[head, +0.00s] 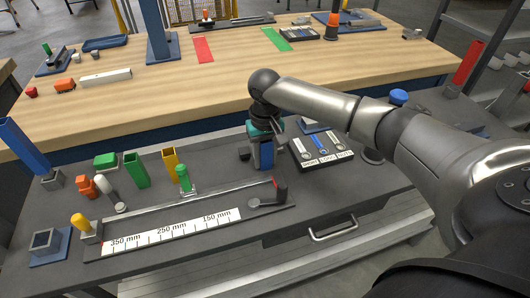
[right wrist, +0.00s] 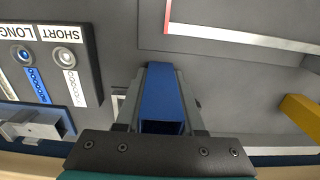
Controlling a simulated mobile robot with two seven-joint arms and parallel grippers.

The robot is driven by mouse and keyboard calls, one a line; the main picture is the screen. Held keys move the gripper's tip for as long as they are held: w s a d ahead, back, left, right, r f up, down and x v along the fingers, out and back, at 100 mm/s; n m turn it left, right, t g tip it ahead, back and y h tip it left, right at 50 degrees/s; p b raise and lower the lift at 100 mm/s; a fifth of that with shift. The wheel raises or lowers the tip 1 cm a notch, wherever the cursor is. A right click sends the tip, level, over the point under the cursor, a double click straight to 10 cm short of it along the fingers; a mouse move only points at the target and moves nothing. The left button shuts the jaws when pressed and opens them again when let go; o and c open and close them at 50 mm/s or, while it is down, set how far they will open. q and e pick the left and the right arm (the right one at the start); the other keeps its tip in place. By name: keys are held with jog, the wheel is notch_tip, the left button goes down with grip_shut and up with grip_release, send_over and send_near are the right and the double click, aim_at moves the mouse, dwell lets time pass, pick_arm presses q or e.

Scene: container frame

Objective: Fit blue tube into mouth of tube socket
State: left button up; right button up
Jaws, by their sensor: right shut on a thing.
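My right gripper (head: 266,136) is shut on a blue tube (head: 267,156) above the dark near bench. The tube's square hollow end shows between the fingers in the right wrist view (right wrist: 162,100). A dark square-mouthed socket (head: 45,240) on a blue base stands at the near left corner, far from the gripper. A grey square-mouthed piece on a blue plate also shows at the lower left of the right wrist view (right wrist: 40,125); I cannot tell which is the tube socket. My left gripper is out of view.
A ruler strip (head: 172,232) lies in front of the gripper. A labelled tray (head: 322,148) is right of it. Green (head: 136,170) and yellow (head: 170,164) tubes stand to its left; a tall blue bar (head: 22,146) leans at far left. The wooden table (head: 180,95) lies behind.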

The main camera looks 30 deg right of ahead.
grip_shut()
jog(key=shift+r, duration=0.15)
notch_tip(320, 180, up, 20)
jog(key=p, duration=0.5)
jog(key=s+a+f+n+b, duration=0.2)
jog(key=s+a, duration=0.9)
jog(key=shift+s+a+f+n+b, duration=0.25)
jog(key=shift+a+f+n+b, duration=0.05)
jog(key=shift+a+f, duration=0.1)
